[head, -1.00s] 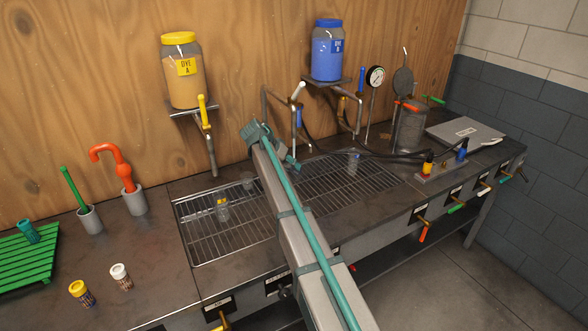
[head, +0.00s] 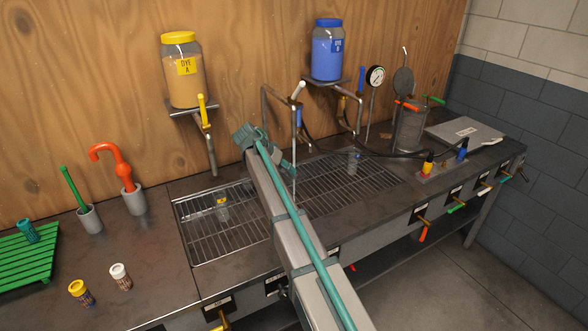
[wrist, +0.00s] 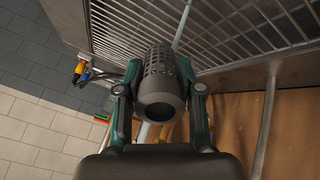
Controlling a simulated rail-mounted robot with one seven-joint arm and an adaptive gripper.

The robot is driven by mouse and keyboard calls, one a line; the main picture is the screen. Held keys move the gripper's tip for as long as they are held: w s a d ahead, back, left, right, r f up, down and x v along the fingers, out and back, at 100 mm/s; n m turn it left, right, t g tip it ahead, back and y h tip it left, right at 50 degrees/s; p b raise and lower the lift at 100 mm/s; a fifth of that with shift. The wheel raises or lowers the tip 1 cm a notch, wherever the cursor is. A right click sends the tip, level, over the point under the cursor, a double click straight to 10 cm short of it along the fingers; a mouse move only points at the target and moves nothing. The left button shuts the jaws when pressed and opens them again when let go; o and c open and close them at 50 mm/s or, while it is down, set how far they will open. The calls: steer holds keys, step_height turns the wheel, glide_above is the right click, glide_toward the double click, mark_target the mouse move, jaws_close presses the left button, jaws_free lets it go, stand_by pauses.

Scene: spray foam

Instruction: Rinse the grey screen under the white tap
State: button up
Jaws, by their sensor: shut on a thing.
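In the wrist view, the grey screen (wrist: 160,68), a dark perforated cylinder with one open end, is between the fingers of my gripper (wrist: 161,90). The gripper is shut on it. A thin pale line (wrist: 184,22) shows beside the screen's far end; whether it touches cannot be told. In the head view, the white tap (head: 299,88) stands behind the drain grid, with a thin pale vertical line (head: 294,180), looking like water, below its spout. My arm hides the screen and most of the gripper there, just left of this line.
The drain grid (head: 228,238) lies under my arm. Dye A jars, yellow (head: 182,72) and blue (head: 327,50), sit on shelves behind.

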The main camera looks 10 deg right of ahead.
steer(key=s+a, duration=0.4)
steer(key=s, duration=0.1)
steer(key=shift+a, duration=0.15)
stand_by(0.3)
step_height(320, 180, down, 2)
steer(key=s+a+n+t+y, duration=0.2)
steer(key=n+t+y, duration=0.3)
steer(key=n, duration=0.5)
steer(key=s+d+n+y, duration=0.2)
steer(key=s+d+n, duration=0.2)
steer(key=s+d, duration=0.4)
steer(key=shift+s+d+r, duration=0.3)
steer(key=shift+d+r, duration=0.1)
steer(key=shift+d, duration=0.1)
